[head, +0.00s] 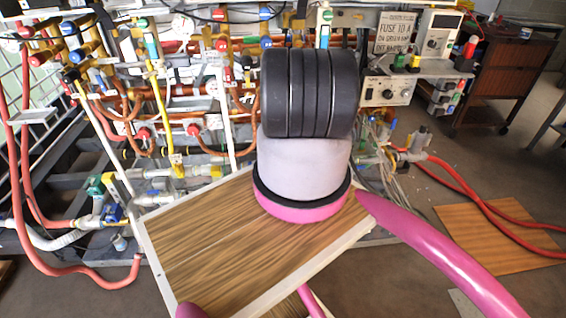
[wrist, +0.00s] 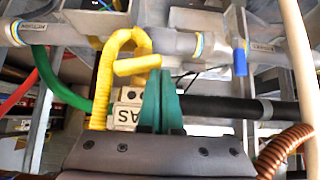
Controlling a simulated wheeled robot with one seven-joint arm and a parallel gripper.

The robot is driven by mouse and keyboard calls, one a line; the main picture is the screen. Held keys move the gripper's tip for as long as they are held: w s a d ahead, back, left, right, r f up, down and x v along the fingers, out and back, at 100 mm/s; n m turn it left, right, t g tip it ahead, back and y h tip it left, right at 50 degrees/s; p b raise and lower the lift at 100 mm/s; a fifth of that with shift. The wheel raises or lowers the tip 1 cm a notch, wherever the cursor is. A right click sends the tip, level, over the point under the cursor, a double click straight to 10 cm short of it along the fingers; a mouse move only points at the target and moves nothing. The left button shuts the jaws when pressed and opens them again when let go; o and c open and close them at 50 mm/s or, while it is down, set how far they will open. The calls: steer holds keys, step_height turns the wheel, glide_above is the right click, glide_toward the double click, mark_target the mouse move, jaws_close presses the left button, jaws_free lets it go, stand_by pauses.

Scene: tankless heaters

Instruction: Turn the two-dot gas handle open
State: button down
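In the wrist view, a yellow handle bar (wrist: 137,65) lies roughly level in front of a grey pipe fitting. Just below it is a pale block (wrist: 127,117) with dark dots on top and lettering that reads partly as "AS". My gripper (wrist: 160,78) shows as two teal fingers pressed close together, with nothing visible between them. The fingertips are right below the handle's right end. I cannot tell whether they touch it. In the head view my arm covers the gripper, and I cannot pick out this handle there.
A yellow flexible pipe (wrist: 103,85) loops left of the fingers. A blue-handled valve (wrist: 240,62) sits to the right, and a brown corrugated hose (wrist: 285,148) at lower right. In the head view, dense pipework (head: 180,95) fills the back. Red hoses (head: 480,200) lie on the floor at right.

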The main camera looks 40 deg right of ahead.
steer(key=f, duration=0.2)
steer(key=a, duration=0.1)
steer(key=shift+w+f, duration=0.3)
steer(key=shift+f, duration=0.1)
steer(key=shift+d+r, duration=0.1)
stand_by(1.4)
